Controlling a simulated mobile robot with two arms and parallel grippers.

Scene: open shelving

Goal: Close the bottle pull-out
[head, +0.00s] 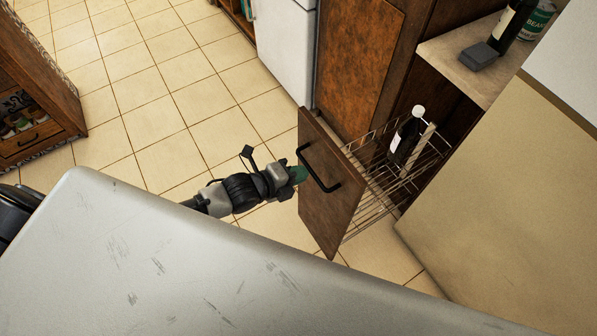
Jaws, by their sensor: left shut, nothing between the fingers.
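The bottle pull-out stands open, with its brown wooden front (328,205) out from the cabinet and its wire basket (368,205) showing behind it. A black handle (318,168) is on the front. A dark bottle (405,138) with a white cap and label stands in the basket. My left gripper (300,174) is shut and empty, its green fingertips at the front beside the handle. I cannot tell whether they touch it. My right gripper is not in view.
A counter (448,57) at the upper right holds a dark bottle (510,28), a green can (538,20) and a grey object (479,56). A white appliance (284,50) stands at the back. A wooden drawer unit (35,100) is at the left. The tiled floor (150,100) between is clear.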

